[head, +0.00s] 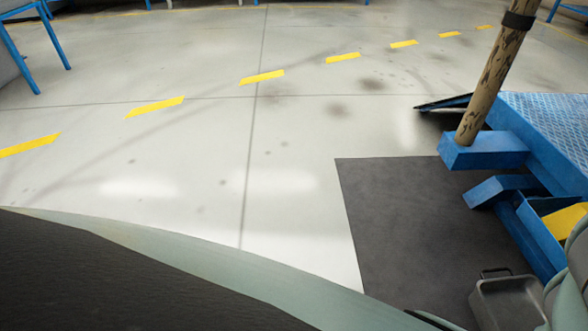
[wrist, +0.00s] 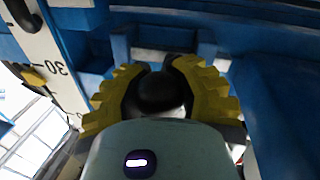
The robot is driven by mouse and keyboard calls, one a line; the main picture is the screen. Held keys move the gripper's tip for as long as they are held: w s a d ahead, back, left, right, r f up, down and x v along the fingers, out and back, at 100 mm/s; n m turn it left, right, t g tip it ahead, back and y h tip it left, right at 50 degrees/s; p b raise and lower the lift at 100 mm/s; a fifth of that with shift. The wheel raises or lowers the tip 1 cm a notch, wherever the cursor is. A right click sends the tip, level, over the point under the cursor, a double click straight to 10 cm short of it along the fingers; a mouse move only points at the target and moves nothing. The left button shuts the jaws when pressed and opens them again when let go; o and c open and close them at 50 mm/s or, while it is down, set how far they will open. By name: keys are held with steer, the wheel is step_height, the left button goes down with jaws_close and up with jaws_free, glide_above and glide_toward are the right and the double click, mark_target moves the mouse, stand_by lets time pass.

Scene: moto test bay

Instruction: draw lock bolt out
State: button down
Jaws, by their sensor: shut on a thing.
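In the wrist view, my gripper (wrist: 161,66) has its two yellow ridged fingers closed on either side of a round black knob (wrist: 158,92), which I take to be the head of the lock bolt. The knob sits between the fingers, in front of blue metal framework (wrist: 120,48). The bolt's shaft and its hole are hidden, so I cannot tell how far out the bolt is. The head view shows neither the gripper nor the knob.
A white scale strip (wrist: 45,50) marked 30 stands left of the fingers, and a blue wall (wrist: 275,90) is close at right. In the head view, a blue lift (head: 545,120), a post (head: 490,85) and a grey metal tray (head: 508,303) are at right. Open floor lies left.

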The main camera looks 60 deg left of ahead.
steer(key=shift+w+a+r, duration=0.1)
steer(key=shift+w+r, duration=0.05)
steer(key=shift+r, duration=0.1)
steer(key=c, duration=1.3)
jaws_free()
steer(key=shift+c, duration=0.2)
steer(key=shift+o, duration=1.4)
steer(key=shift+a+f, duration=0.1)
steer(key=shift+a, duration=0.1)
steer(key=o, duration=0.5)
steer(key=shift+f, duration=0.1)
steer(key=v, duration=1.2)
